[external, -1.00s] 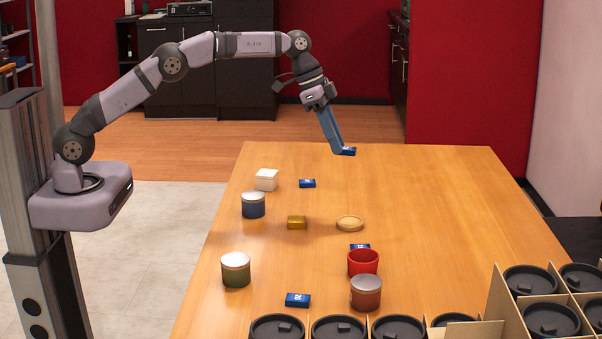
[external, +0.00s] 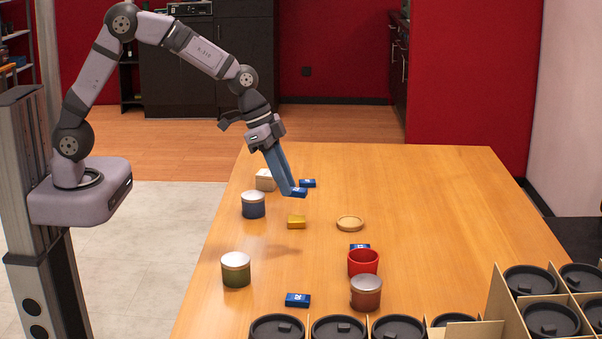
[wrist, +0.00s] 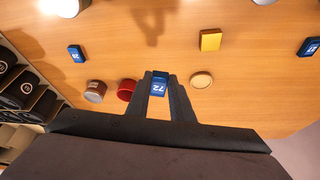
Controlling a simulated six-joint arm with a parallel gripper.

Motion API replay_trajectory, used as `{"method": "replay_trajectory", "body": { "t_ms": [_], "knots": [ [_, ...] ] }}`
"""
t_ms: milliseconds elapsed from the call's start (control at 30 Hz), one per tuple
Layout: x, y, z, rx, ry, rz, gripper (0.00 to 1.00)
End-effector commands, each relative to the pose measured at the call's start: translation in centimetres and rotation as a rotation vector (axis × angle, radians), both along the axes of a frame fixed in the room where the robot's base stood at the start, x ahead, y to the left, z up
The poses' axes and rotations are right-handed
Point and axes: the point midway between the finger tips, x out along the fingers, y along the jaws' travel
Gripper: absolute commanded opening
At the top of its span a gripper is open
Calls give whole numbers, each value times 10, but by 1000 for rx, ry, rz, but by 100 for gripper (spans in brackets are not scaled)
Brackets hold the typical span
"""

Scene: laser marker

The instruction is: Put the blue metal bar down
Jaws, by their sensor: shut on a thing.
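My gripper (external: 296,191) is shut on a blue metal bar (external: 299,193) and holds it above the table at the far left. In the wrist view the held bar (wrist: 158,88) sits between the fingertips and shows white markings. Three other blue bars lie on the table: one behind the held bar (external: 308,183), one beside the red cup (external: 360,246), partly hidden, and one near the front (external: 297,300). A gold bar (external: 297,222) lies just in front of my gripper in the external view.
A wooden disc (external: 350,223), red cup (external: 363,263) and red-brown tin (external: 366,293) stand mid-table. Black-lidded containers in a carton (external: 508,309) fill the front right. The right side is clear.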

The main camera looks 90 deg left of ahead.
Motion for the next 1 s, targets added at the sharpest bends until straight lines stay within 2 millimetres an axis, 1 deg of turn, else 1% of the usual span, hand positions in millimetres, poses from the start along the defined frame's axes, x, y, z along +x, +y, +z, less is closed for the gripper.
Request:
{"method": "replay_trajectory", "body": {
  "t_ms": [33,233,500,800,867,1000],
  "knots": [
    [-8,0,-10,-1,4,15,0],
    [-28,2,-41,0,4,94,0],
    [-8,11,-35,0,-1,178,0],
    [-5,12,-34,-1,0,217,0],
    [-5,12,-37,-1,1,218,0],
    [-6,12,-52,-1,5,217,0]
  ]
}}
